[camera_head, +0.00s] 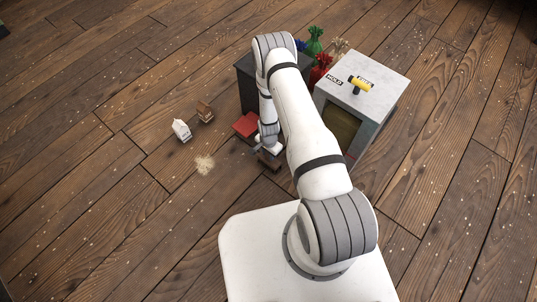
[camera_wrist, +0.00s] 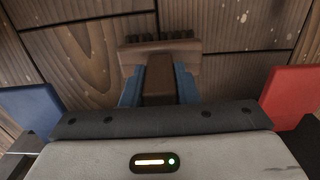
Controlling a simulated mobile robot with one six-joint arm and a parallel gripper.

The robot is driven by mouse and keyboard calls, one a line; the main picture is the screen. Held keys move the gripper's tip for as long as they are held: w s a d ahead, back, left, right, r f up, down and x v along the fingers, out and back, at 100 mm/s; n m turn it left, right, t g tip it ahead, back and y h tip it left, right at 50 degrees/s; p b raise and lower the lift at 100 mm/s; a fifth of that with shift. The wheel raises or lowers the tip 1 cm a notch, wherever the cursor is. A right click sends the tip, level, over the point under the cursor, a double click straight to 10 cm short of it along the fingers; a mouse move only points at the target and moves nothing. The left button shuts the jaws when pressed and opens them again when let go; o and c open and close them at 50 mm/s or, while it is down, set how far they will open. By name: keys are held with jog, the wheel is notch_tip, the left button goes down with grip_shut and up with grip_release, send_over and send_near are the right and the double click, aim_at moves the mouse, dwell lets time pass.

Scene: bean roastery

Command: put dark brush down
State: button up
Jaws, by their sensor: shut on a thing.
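The dark brush (camera_wrist: 158,54) is in the wrist view, its broad brown head crosswise and its dark bristles along the far edge. Its handle sits between the blue fingertips of my gripper (camera_wrist: 159,88), which is shut on it. In the head view, my gripper (camera_head: 266,149) is low over the wooden floor, partly hidden by my arm, and the brush (camera_head: 269,161) shows as a small brown shape below it. I cannot tell whether the brush touches the floor.
A pale scattered pile (camera_head: 204,164) lies on the floor left of the brush. A white carton (camera_head: 181,130) and a brown one (camera_head: 205,112) stand beyond it.

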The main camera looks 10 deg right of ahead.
jog(key=shift+r, duration=0.1)
jog(key=o, duration=0.9)
jog(key=shift+o, duration=0.2)
